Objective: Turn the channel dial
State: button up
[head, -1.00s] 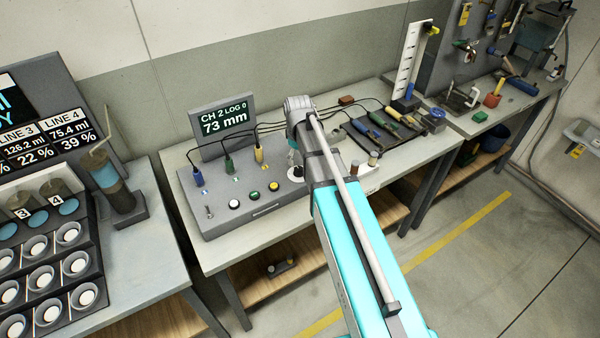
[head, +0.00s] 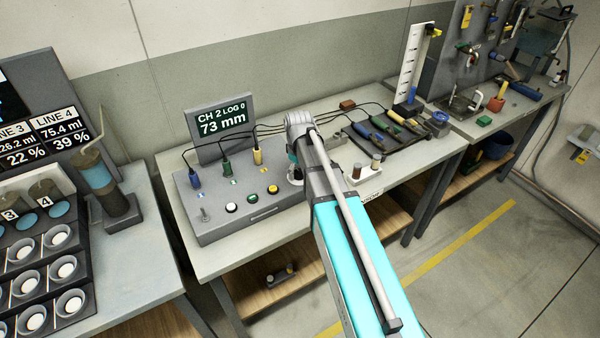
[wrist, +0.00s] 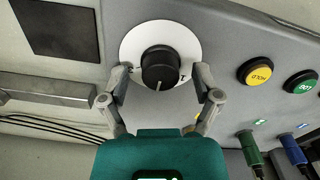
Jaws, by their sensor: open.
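The channel dial (wrist: 158,68) is a black knob with a pale pointer line on a white round plate (wrist: 184,32). In the wrist view it sits between the two fingertips of my gripper (wrist: 159,80), which is open. I cannot tell whether either finger touches the knob. In the head view my arm hides the dial, and only an edge of its white plate (head: 294,178) shows. The grey control box (head: 210,220) carries it. The display (head: 222,128) behind reads CH 2, LOG 0, 73 mm.
Yellow (wrist: 255,75) and green (wrist: 301,81) buttons lie right of the dial in the wrist view. Blue (head: 195,178), green (head: 227,167) and yellow (head: 258,157) plugs with black cables stand on the box. A tool tray (head: 405,145) lies to the right.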

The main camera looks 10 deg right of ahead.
grip_shut()
dwell(0.4)
jog(key=shift+m, duration=0.5)
jog(key=m, duration=0.4)
jog(key=shift+m, duration=0.3)
jog(key=m, duration=0.6)
jog(key=shift+m, duration=0.3)
grip_release()
